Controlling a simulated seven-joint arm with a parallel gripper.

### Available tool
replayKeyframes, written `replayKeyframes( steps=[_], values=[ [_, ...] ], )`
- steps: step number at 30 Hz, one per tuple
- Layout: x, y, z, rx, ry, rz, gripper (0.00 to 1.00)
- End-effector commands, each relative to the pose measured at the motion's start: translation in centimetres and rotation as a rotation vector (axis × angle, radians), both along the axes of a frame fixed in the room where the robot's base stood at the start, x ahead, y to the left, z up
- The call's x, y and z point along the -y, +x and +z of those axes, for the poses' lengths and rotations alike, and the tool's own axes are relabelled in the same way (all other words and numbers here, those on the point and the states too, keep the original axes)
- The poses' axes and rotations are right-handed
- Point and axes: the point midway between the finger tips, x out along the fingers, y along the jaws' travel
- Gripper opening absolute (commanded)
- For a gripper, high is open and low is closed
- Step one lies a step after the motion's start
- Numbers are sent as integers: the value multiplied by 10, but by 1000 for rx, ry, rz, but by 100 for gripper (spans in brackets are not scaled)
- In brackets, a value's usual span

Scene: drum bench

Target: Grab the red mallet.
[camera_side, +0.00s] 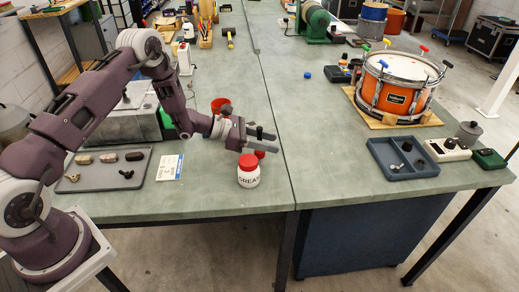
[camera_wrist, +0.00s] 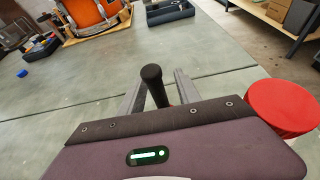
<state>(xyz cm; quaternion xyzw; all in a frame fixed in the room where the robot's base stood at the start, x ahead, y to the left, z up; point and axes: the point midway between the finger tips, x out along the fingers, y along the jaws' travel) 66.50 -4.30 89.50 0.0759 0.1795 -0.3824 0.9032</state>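A dark upright handle with a rounded top (camera_wrist: 152,78) stands between my gripper's fingers in the wrist view. In the side view the dark handle (camera_side: 259,131) shows at the fingers, with a red part (camera_side: 260,154) below it, partly hidden behind the grease jar. This looks like the red mallet standing head down, though its head is mostly hidden. My gripper (camera_side: 262,141) is level above the bench; in the wrist view its fingers (camera_wrist: 157,92) are apart, with a gap on each side of the handle.
A white grease jar with a red lid (camera_side: 248,172) stands just in front of my gripper; its lid (camera_wrist: 285,108) is close at the right in the wrist view. A red cup (camera_side: 221,104) is behind. An orange drum (camera_side: 398,95) and blue tray (camera_side: 384,155) are right.

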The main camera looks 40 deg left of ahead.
Motion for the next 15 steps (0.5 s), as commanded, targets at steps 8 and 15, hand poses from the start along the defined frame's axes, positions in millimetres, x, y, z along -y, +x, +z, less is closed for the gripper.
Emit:
replayKeyframes(
  steps=[8, 15],
  values=[
    [2, 2, -1, 0, 0, 0, 30],
    [1, 1, 0, 0, 0, 0, 0]
  ],
)
